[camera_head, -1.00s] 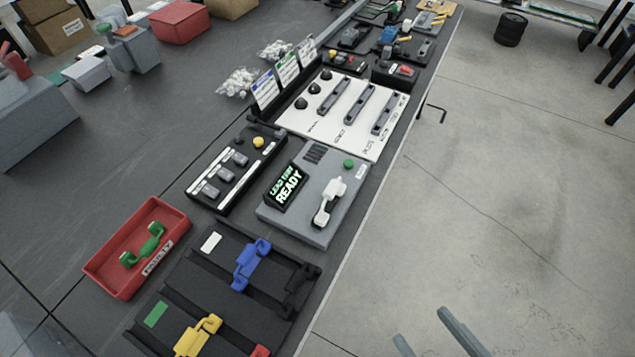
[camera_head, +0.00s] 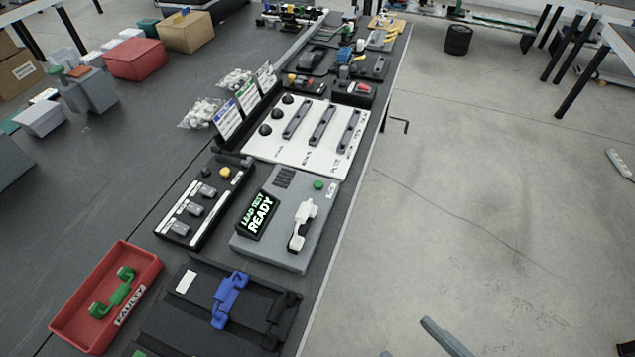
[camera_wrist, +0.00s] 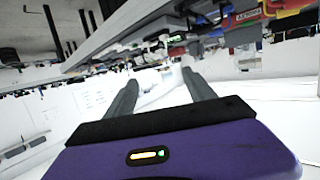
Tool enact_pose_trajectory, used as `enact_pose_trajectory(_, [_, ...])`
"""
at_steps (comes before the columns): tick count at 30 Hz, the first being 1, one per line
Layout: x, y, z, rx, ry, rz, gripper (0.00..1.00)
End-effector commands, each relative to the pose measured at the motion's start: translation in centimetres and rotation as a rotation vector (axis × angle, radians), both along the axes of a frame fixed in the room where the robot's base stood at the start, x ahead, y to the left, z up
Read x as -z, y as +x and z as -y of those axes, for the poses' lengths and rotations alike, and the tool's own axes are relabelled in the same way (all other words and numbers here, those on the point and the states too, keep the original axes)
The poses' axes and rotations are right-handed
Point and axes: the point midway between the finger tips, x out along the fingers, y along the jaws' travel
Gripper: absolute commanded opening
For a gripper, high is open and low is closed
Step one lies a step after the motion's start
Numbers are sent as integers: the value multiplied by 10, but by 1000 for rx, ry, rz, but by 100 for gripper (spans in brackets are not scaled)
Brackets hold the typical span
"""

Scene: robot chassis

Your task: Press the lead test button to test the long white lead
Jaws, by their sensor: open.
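The grey lead tester (camera_head: 290,215) sits near the table's right edge in the head view. Its display (camera_head: 256,215) reads "LEAD TEST READY". The long white lead (camera_head: 303,225) lies on the tester's right part. A round green button (camera_head: 318,185) is on the tester's top, just beyond the lead. In the head view only one finger of my gripper shows, low at the right, over the floor and apart from the tester. In the wrist view my gripper (camera_wrist: 160,90) is open, with both fingers apart and nothing between them.
A red tray (camera_head: 62,318) marked "FAULTY" holds a green lead (camera_head: 117,293). A black rack (camera_head: 180,325) with a blue lead (camera_head: 229,300) is in front of the tester. A black switch box (camera_head: 185,210) and a white panel (camera_head: 270,145) stand close by.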

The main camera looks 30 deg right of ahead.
Motion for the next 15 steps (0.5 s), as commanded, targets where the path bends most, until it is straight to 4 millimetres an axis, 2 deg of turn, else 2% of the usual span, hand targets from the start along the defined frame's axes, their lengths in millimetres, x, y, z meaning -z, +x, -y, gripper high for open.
enact_pose_trajectory(1, [0,0,0,0,0,0,55])
enact_pose_trajectory(9, [0,0,0,0,0,0,2])
enact_pose_trajectory(15, [0,0,0,0,0,0,0])
